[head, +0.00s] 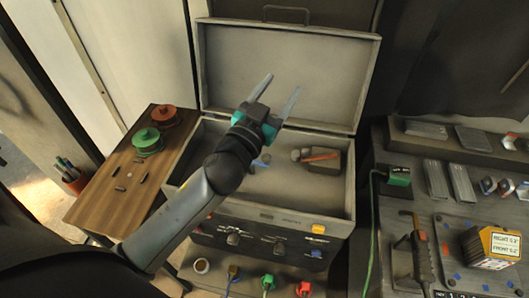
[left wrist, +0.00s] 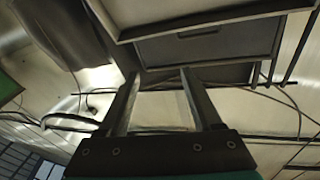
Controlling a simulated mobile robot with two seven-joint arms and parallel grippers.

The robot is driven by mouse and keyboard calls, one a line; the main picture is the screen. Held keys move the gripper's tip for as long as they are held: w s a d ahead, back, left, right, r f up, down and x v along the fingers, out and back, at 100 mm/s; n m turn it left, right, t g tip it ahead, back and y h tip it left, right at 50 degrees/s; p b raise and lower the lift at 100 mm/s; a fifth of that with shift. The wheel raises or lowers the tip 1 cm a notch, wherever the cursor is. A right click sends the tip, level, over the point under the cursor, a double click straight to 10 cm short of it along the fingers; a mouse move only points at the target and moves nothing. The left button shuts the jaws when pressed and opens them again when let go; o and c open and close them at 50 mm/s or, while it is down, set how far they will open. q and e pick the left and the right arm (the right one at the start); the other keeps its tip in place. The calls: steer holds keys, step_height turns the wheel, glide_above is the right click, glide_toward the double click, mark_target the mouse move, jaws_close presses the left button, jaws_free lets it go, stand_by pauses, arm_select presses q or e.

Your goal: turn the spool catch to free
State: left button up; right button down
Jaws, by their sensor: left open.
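I cannot make out for certain which part is the spool catch. A red spool-like piece (head: 165,114) and a green one (head: 147,141) sit on a small wooden table at the left. An open grey case (head: 350,190) stands in the middle, with dark knobs (head: 278,247) and a yellow part (head: 318,229) on its front. My left gripper (head: 282,88) is open and empty, raised in front of the case's lid, fingers pointing up. In the left wrist view its two fingers (left wrist: 158,78) stand apart with nothing between them. My right gripper is not in view.
The raised lid (head: 280,65) stands behind my left gripper. A hammer (head: 318,154) lies in the case. A cluttered grey bench (head: 385,240) with a green cable fills the right.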

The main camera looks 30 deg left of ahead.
arm_select(q)
steer(key=w+d+r+m+h, duration=0.2)
steer(key=d+r+m+h, duration=0.35)
steer(key=m+h, duration=0.35)
steer(key=g+y, duration=0.6)
steer(key=g, duration=1.1)
glide_toward(265, 155)
steer(key=shift+m, duration=0.5)
steer(key=x, duration=0.9)
steer(key=shift+d+f, duration=0.1)
jaws_close()
